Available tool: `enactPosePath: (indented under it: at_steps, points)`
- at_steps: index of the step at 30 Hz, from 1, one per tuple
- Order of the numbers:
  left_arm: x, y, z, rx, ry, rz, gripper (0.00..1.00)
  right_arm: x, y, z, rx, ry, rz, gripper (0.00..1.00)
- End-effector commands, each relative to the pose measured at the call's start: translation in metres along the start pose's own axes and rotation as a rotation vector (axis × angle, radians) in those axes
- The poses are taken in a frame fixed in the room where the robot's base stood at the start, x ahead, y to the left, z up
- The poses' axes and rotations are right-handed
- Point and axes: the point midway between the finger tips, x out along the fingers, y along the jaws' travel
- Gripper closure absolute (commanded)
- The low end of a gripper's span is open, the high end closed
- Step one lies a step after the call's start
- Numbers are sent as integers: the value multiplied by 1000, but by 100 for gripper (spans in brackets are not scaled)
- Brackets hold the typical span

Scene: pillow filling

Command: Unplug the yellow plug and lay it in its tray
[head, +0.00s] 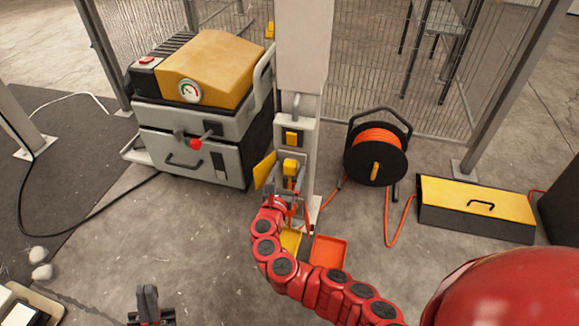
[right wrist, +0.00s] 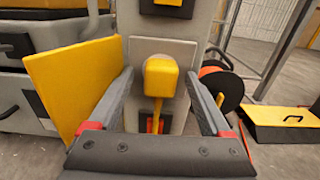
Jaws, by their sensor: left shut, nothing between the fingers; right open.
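The yellow plug (head: 290,166) sits at the socket on the grey post, with a yellow cord hanging below it in the right wrist view. In that view the plug (right wrist: 160,78) stands between the fingers of my right gripper (right wrist: 161,85), which is open, with a visible gap on both sides. In the head view my right gripper (head: 285,189) is at the post, just below the plug. The yellow tray (head: 290,241) is at the post's foot, partly hidden by my right arm. My left gripper (head: 149,303) is shut and empty at the bottom left.
A yellow flap (right wrist: 72,85) stands out left of the plug. An orange-red tray (head: 328,252) lies right of the yellow tray. A yellow-topped machine (head: 205,75) stands left, a cable reel (head: 375,150) and a yellow-lidded box (head: 475,208) right. Floor at left front is mostly clear.

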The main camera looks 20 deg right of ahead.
Motion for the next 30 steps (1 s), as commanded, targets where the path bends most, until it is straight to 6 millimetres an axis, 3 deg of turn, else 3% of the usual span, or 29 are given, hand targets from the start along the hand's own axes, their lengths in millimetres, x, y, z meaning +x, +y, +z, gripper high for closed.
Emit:
enactPosePath:
  at_steps: [29,30]
  points:
    - [5,-1,0,0,0,0,100,0,0,0,1,0,0,18]
    - [5,-1,-1,0,0,0,100,0,0,0,1,0,0,21]
